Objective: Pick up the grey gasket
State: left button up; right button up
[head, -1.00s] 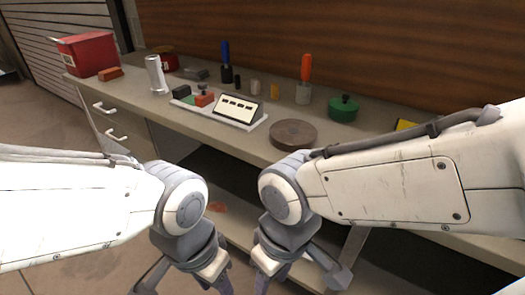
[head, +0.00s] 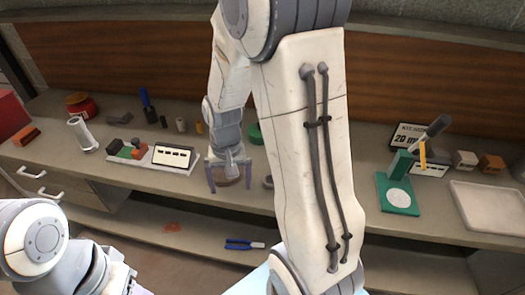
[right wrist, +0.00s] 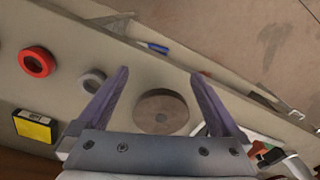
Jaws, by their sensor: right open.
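The grey gasket (right wrist: 92,80) is a small grey ring lying on the counter, just left of the left finger in the right wrist view. In the head view, a bit of grey that looks like it (head: 267,181) shows beside my right arm, which hides the rest. My right gripper (head: 229,184) is open and empty above the counter, over a round brown disc (right wrist: 162,112).
A red ring (right wrist: 37,62) and a black and yellow box (right wrist: 35,126) lie beyond the gasket. A white tray with a sign (head: 172,156) is left of the disc. A green stand (head: 398,194) and a pale tray (head: 488,211) are at the right. Blue-handled pliers (head: 243,244) lie on the lower shelf.

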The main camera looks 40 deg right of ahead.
jog(key=d+r+m+p, duration=0.2)
jog(key=d+m+p, duration=0.15)
jog(key=d, duration=0.35)
jog(key=d+r+m+p, duration=0.2)
jog(key=d+r+p, duration=0.1)
jog(key=d+p, duration=0.25)
jog(key=shift+m, duration=0.25)
jog(key=f, duration=0.1)
jog(key=d+f, duration=0.1)
jog(key=f, duration=0.2)
jog(key=shift+s+d+f, duration=0.15)
jog(key=shift+s+f, duration=0.2)
jog(key=shift+f, duration=0.6)
jog(key=shift+f+p, duration=0.3)
jog(key=shift+f, duration=0.3)
jog(key=f, duration=0.2)
jog(key=f+p, duration=0.1)
jog(key=shift+a+f, duration=0.1)
jog(key=shift+a, duration=0.15)
jog(key=shift+w+f, duration=0.1)
jog(key=shift+f, duration=0.35)
jog(key=c, duration=1.4)
pick_arm(q)
notch_tip(320, 180, up, 14)
jog(key=shift+f, duration=0.25)
pick_arm(e)
jog(key=shift+r, duration=0.15)
